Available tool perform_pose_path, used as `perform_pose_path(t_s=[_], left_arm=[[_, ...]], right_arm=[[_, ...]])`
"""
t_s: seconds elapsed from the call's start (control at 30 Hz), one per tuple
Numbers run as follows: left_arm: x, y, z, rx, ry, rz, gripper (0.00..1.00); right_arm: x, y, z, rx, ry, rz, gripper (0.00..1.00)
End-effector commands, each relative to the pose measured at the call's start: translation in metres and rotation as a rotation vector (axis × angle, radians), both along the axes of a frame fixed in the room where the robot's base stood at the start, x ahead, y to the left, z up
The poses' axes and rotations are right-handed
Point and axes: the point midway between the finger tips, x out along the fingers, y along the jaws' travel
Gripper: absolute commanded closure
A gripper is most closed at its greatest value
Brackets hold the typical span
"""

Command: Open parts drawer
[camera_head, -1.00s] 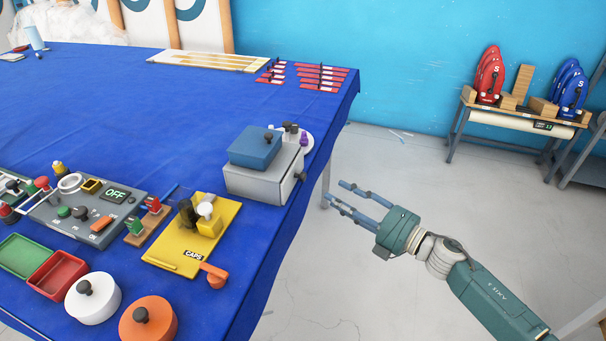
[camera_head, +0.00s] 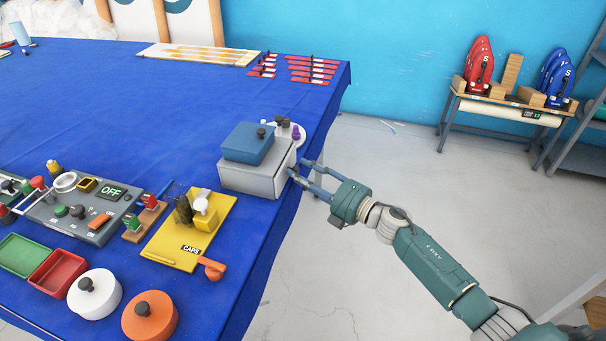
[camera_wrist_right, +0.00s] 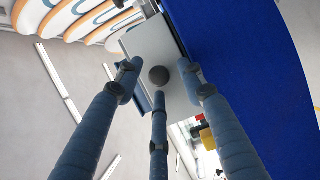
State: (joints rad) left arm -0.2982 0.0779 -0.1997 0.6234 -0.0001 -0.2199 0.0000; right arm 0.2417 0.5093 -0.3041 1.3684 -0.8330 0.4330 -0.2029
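The parts drawer (camera_head: 250,180) is a light grey box at the right edge of the blue table, with a blue lidded box (camera_head: 248,143) on top. Its front faces right, and in the wrist view that pale front (camera_wrist_right: 150,45) carries a round dark knob (camera_wrist_right: 158,75). The drawer looks shut. My right gripper (camera_head: 303,178) is at the drawer front, beyond the table edge. In the wrist view its fingers (camera_wrist_right: 165,82) are spread apart on either side of the knob, with the third finger below it. I cannot tell whether any finger touches the knob. My left gripper is not in view.
A yellow board (camera_head: 190,235) marked CAPS, a grey switch panel (camera_head: 85,215) and white (camera_head: 95,300) and orange (camera_head: 150,318) round lidded pots stand on the table (camera_head: 130,110).

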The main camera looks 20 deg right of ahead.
Motion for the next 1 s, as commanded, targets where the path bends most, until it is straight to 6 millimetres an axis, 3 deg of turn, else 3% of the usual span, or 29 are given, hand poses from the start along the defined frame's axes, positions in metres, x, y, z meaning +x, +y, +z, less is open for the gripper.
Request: perform_pose_path(t_s=[0.03, 0.17, 0.2, 0.43, 0.8, 1.0], left_arm=[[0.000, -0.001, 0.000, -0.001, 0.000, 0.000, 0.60], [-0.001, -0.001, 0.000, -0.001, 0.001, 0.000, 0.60], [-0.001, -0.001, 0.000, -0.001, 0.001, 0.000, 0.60], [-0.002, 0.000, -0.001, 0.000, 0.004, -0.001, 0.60], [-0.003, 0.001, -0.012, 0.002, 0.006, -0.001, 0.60], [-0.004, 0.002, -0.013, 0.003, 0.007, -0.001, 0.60]], right_arm=[[0.000, 0.000, 0.000, 0.000, 0.000, 0.000, 0.72], [0.000, 0.000, 0.000, 0.000, 0.000, 0.000, 0.98], [0.000, 0.000, 0.000, 0.000, 0.000, 0.000, 1.00], [-0.004, -0.006, -0.001, -0.001, 0.002, -0.002, 1.00], [-0.051, -0.077, -0.004, -0.004, 0.004, -0.003, 1.00], [-0.060, -0.090, -0.001, -0.001, 0.001, -0.002, 1.00]])
